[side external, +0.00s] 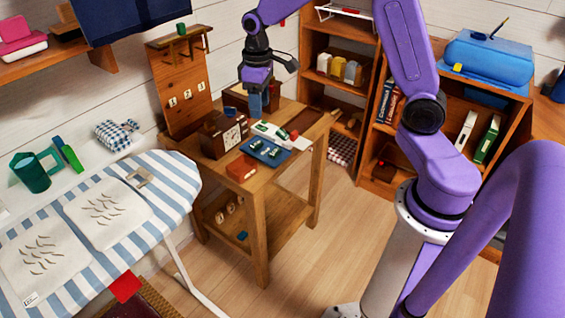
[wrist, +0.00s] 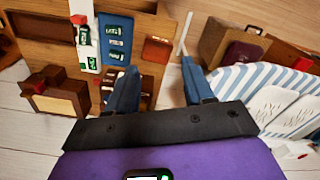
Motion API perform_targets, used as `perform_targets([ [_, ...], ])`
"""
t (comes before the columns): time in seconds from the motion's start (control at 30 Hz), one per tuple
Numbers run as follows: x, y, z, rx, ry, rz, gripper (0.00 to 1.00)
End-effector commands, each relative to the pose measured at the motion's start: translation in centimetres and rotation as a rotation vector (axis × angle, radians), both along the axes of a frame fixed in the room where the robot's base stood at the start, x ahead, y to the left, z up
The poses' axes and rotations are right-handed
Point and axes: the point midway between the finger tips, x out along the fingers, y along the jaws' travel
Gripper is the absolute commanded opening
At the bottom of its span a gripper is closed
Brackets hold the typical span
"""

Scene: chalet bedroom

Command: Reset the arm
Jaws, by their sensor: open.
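My gripper (side external: 262,103) is above the back part of the small wooden table (side external: 258,190), near the wooden clock box. In the wrist view the two blue fingers (wrist: 157,92) are spread apart with nothing between them. My purple arm reaches in from the right of the side external view.
On the table are a wooden clock box (side external: 224,132), a blue tray (side external: 265,152) with small green items, a white tray (side external: 283,135) and a red-brown box (side external: 241,168). A striped ironing board (side external: 178,185) stands left. Shelves (side external: 375,170) stand behind at right.

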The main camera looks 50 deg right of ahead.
Motion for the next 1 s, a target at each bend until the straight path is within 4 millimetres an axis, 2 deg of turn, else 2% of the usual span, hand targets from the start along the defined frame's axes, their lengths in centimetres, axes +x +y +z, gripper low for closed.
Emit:
perform_targets([
  [0.03, -1.9, 1.9, 0.9, 0.001, -0.005, 0.052, 0.52],
  [0.1, -4.4, 3.9, 1.7, 0.002, -0.006, 0.114, 0.52],
  [0.3, -12.3, 7.8, 3.3, 0.006, -0.01, 0.292, 0.52],
  [0.43, -17.6, 8.9, 3.9, 0.008, -0.011, 0.408, 0.52],
  [0.6, -24.0, 8.7, 4.0, 0.013, -0.013, 0.554, 0.52],
  [0.7, -26.7, 8.0, 3.9, 0.014, -0.014, 0.621, 0.52],
  [0.8, -28.6, 7.4, 3.7, 0.016, -0.013, 0.671, 0.52],
  [1.0, -29.9, 6.8, 3.4, 0.016, -0.012, 0.707, 0.52],
])
